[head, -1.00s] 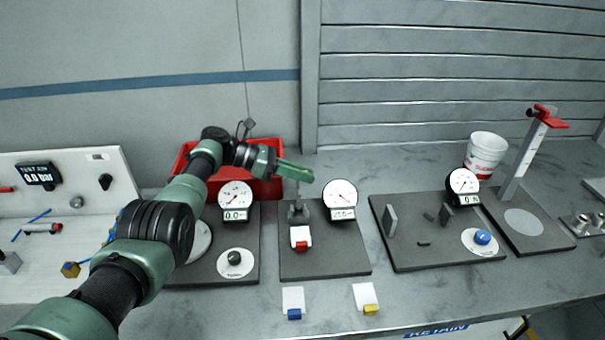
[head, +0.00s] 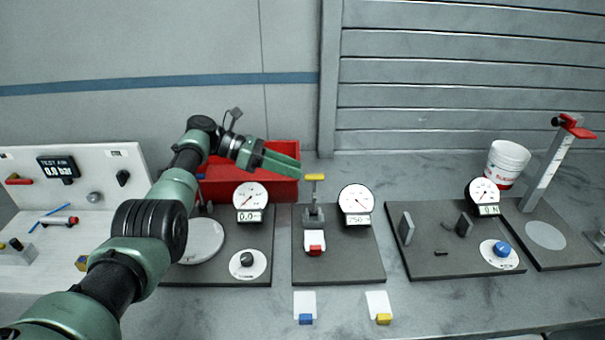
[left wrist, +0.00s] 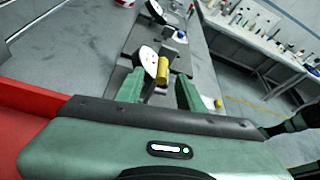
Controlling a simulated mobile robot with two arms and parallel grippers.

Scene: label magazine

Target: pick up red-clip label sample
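The red-clip label sample (head: 315,249), a small white label with a red clip at its front, sits at the foot of a grey fixture (head: 313,214) on the middle dark plate. The fixture has a yellow bar handle (head: 315,177) on top. My left gripper (head: 298,168) is up and left of that handle, apart from the label. In the left wrist view its two green fingers (left wrist: 159,92) are spread with nothing held, and the yellow handle (left wrist: 163,71) shows beyond them. The label cannot be made out in that view. My right gripper is not in view.
Blue-clip (head: 305,308) and yellow-clip (head: 379,307) labels lie in front of the middle plate (head: 345,270). A dial gauge (head: 356,199) stands right of the fixture. A red bin (head: 285,188) is behind. Another plate with a blue knob (head: 501,249) lies right.

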